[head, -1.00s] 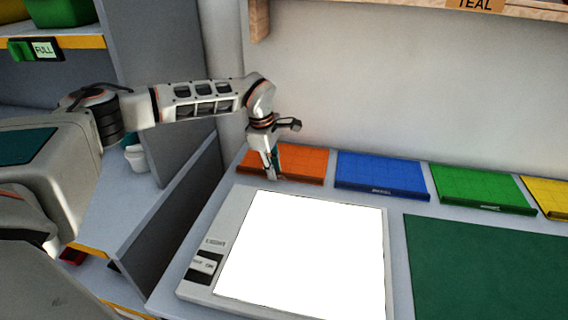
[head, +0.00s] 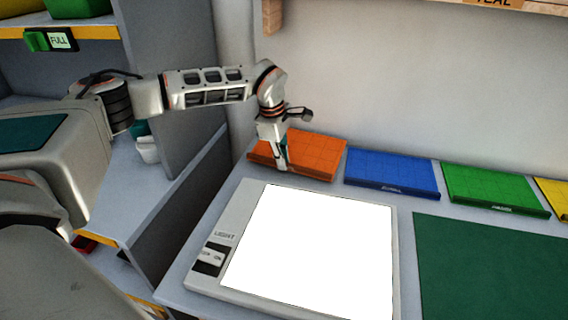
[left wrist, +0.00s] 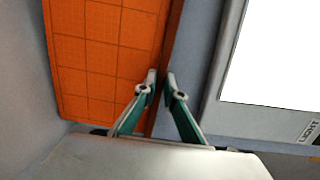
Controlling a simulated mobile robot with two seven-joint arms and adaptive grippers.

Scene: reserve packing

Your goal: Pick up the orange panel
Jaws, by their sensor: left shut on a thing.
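The orange panel (head: 318,152) is at the left end of a row of coloured panels at the back of the table in the head view. It sits a little higher than the blue panel beside it and looks raised off the table. My left gripper (head: 284,168) is shut on its front edge, near the left part. In the left wrist view, the fingertips (left wrist: 160,84) pinch the rim of the gridded orange panel (left wrist: 103,58). The underside of the panel is hidden. My right gripper is not in view.
Blue (head: 392,174), green (head: 495,187) and yellow (head: 556,193) panels continue the row to the right. A lit white light table (head: 212,283) lies in front of the orange panel. A dark green mat (head: 490,265) is to its right. A grey partition (head: 180,215) stands at the left.

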